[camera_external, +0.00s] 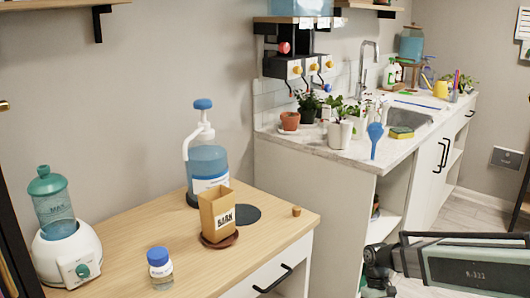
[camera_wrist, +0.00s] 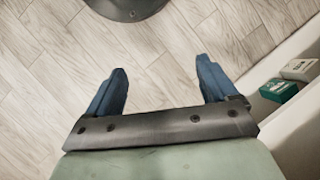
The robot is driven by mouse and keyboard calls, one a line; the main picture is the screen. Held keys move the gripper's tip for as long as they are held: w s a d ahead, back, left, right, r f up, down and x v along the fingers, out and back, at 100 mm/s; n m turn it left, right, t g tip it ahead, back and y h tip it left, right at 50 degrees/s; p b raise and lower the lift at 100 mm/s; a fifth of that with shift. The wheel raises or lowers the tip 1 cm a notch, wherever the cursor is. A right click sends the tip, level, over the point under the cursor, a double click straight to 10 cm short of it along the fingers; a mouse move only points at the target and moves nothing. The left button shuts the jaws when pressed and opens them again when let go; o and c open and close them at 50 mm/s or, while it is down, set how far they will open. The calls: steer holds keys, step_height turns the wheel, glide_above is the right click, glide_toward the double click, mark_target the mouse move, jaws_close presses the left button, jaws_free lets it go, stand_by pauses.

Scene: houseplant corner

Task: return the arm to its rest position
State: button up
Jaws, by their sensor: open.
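My gripper (camera_wrist: 160,74) shows in the wrist view with its two blue fingers wide apart. Nothing is between them; only pale wood-plank floor shows beyond. In the external view my arm (camera_external: 465,265) enters from the lower right, in front of the white cabinets. The gripper's fingers cannot be made out in that view.
A wooden table (camera_external: 120,240) at the left holds a brown box (camera_external: 220,212), a pump bottle (camera_external: 207,165) and a small blue-capped jar (camera_external: 160,268). A counter (camera_external: 340,155) with plants stands behind my arm. Near the fingers, a green box (camera_wrist: 278,90) sits at right.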

steer(key=s+d+f+m, duration=0.1)
steer(key=s+d+f, duration=0.3)
steer(key=s+d, duration=0.4)
steer(key=s+d+f+m+g, duration=0.1)
steer(key=s+d+f+m, duration=0.1)
steer(key=s+d+f, duration=0.3)
steer(key=s+d, duration=0.4)
steer(key=shift+d+f, duration=0.3)
